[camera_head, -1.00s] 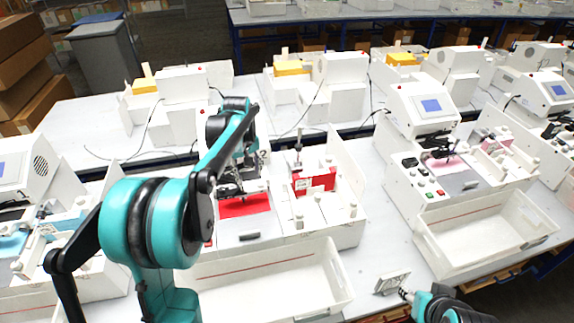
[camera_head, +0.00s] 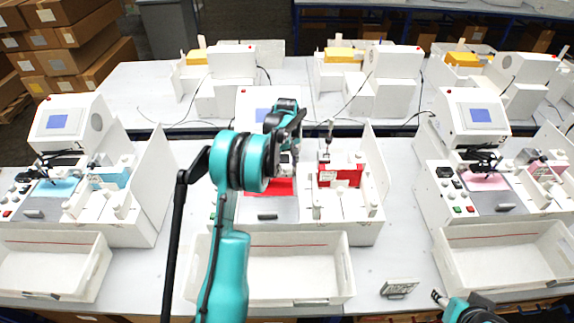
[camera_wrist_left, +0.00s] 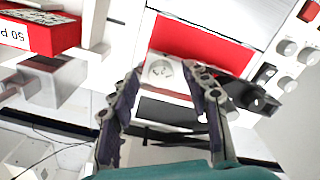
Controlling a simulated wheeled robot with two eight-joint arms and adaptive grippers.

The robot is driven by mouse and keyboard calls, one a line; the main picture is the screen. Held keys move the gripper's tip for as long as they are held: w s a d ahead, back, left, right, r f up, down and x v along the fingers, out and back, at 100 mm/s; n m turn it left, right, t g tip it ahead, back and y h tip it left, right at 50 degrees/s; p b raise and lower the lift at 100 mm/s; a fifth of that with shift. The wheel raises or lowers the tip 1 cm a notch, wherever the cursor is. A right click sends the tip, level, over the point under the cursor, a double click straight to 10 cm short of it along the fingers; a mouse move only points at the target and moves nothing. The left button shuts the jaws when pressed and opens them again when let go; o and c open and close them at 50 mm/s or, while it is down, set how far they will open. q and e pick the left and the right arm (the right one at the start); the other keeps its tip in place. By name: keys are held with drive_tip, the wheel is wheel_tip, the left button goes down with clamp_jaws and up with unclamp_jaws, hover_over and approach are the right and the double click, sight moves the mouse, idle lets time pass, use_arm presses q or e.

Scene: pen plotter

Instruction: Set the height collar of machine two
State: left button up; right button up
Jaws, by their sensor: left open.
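The middle white machine (camera_head: 340,235), with red parts, stands in front of me. My left arm reaches over it and hides part of its screen and pen area. My left gripper (camera_head: 290,148) is small and partly hidden by the arm in the head view. In the left wrist view the left gripper (camera_wrist_left: 163,75) is open, its fingers on either side of a pale round part (camera_wrist_left: 160,70) with dark marks. Whether this is the height collar, or whether the fingers touch it, I cannot tell. A red sheet (camera_wrist_left: 205,40) lies beyond it. My right gripper (camera_head: 438,297) is low at the right.
A red block (camera_head: 345,174) stands right of the pen area; it also shows in the left wrist view (camera_wrist_left: 50,35). A white tray (camera_head: 270,283) is in front of the machine. A small plate (camera_head: 398,288) lies on the table. Similar machines stand left (camera_head: 75,120) and right (camera_head: 470,115).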

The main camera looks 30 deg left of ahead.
use_arm(q)
drive_tip(key=shift+f, duration=0.15)
clamp_jaws()
